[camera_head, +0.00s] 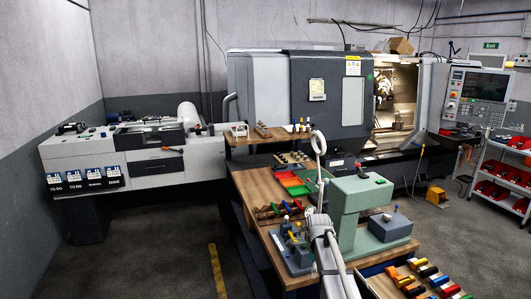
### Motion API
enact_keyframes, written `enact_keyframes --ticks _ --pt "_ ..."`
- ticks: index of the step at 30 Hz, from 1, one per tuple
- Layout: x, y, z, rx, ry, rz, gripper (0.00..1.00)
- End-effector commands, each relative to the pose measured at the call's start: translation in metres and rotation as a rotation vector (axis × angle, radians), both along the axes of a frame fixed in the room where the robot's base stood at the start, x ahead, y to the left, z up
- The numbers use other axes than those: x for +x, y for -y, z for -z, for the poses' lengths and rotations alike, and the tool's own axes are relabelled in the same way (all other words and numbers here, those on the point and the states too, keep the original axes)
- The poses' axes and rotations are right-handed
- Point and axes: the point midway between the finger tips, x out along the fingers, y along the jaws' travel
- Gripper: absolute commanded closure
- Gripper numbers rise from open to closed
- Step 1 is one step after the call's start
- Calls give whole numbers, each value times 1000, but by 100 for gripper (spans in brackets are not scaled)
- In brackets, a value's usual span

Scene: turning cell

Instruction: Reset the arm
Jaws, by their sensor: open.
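My white and grey arm (334,262) rises from the bottom edge, right of the middle, and reaches over the wooden bench. Its far visible joint (318,224) is beside the green press-like machine (350,205). I cannot make out my gripper or its fingers. I cannot tell whether the arm touches anything.
A fixture with coloured handles (292,248) stands close left of the arm. Coloured tools (425,278) lie to its right. A lathe with an open door (396,95) and its control panel (480,93) stand behind. Grey floor (180,255) at the left is clear.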

Motion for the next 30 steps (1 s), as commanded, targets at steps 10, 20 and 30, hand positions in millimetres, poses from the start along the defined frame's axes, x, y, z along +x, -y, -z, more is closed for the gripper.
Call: enact_keyframes --ticks 10,20,30 --pt "-68 -1 34 0 0 -484 7" --pt "-126 -1 62 -1 0 -947 7" --pt "-186 -2 90 -1 -2 -1422 7"
